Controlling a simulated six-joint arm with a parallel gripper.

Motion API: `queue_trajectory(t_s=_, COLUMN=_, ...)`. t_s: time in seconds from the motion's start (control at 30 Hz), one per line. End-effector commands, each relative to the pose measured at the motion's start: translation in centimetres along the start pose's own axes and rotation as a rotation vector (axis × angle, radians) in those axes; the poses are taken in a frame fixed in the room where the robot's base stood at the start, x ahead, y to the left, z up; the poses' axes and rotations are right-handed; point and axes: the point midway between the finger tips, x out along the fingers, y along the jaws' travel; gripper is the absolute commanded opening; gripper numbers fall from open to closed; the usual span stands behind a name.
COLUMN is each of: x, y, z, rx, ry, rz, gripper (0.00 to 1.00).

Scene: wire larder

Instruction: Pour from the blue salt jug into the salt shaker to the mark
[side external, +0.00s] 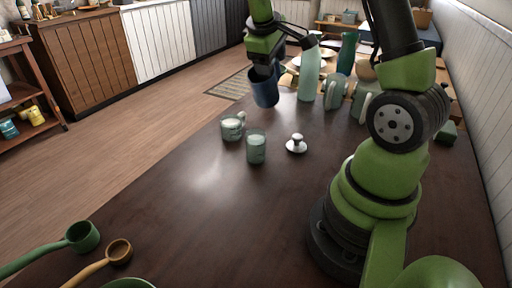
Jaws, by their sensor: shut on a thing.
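My gripper (266,70) is shut on the blue salt jug (266,92) and holds it in the upper middle of the side view. The jug looks close to upright, slightly tilted, and its inside is hidden. A small greenish see-through vessel (256,147), apparently the salt shaker, stands upright on the dark table, in front of the jug and apart from it. Pale contents show in it, but I cannot make out the mark clearly. A white-and-silver knobbed lid (296,144) lies to its right.
A greenish handled cup (232,127) with pale contents stands just left of the shaker. A tall pale green bottle (308,76), a green mug (334,91) and a paler mug (364,104) stand behind. A green scoop (82,237) and a wooden scoop (119,251) lie front left. The table's front middle is clear.

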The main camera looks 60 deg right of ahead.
Motion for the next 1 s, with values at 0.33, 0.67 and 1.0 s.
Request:
queue_trajectory(t_s=0.33, x=-0.5, y=0.1, z=0.0, rx=-0.004, ry=0.002, rz=-0.061, gripper=0.16)
queue_trajectory(t_s=0.67, x=-2.1, y=1.1, z=0.0, rx=0.008, ry=0.001, rz=-0.229, gripper=0.16)
queue_trajectory(t_s=1.0, x=-3.7, y=1.6, z=0.0, rx=-0.003, ry=0.002, rz=-0.409, gripper=0.16)
